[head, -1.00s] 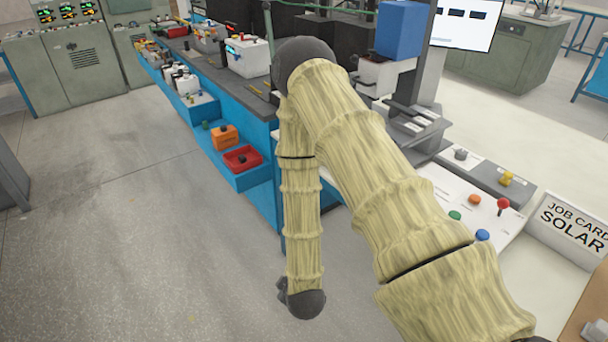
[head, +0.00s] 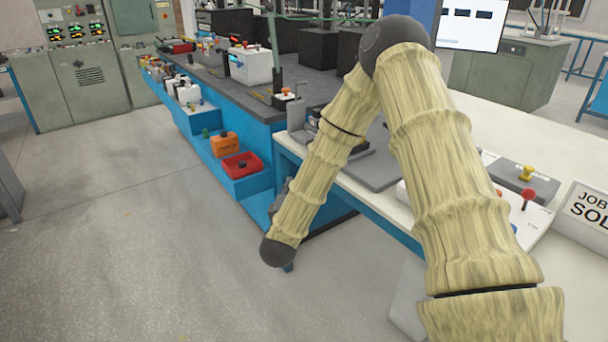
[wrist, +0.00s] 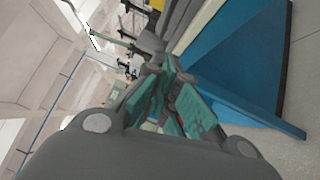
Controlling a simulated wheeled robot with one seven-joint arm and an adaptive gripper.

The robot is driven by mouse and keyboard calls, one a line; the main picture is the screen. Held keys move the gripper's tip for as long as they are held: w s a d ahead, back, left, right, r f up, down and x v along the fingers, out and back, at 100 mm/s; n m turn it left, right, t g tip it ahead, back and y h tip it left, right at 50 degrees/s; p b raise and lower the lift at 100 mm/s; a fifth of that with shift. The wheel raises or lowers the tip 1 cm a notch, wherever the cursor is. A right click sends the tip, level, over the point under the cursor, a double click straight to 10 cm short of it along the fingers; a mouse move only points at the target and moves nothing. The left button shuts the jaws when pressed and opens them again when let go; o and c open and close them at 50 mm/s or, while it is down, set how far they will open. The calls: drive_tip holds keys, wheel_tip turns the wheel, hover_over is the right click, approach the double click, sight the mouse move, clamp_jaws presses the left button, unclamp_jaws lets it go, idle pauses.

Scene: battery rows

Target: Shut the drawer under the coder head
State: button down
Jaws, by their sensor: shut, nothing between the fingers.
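The blue body (head: 425,14) that may be the coder head shows only as a strip at the top, mostly hidden behind my arm. I cannot make out the drawer under it in either current view; my arm covers that part of the bench. In the wrist view my gripper (wrist: 170,78) has its green fingers together, shut and empty. In that view it points along a bench with a blue side panel (wrist: 235,65), apart from any drawer that I can identify. In the head view I cannot make out the fingers.
A blue bench with a grey top (head: 215,85) runs to the back left, with a red tray (head: 240,165) and an orange box (head: 224,145) on its low step. A white table (head: 545,130) with a job card (head: 588,208) is at right. The floor at left is clear.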

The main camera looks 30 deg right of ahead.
drive_tip(key=s+d+x, duration=0.1)
drive_tip(key=d+x, duration=0.1)
drive_tip(key=x, duration=1)
drive_tip(key=shift+s+d+r, duration=0.15)
drive_tip(key=shift+s+d, duration=0.1)
drive_tip(key=shift+w+d+p, duration=0.1)
drive_tip(key=shift+p, duration=0.3)
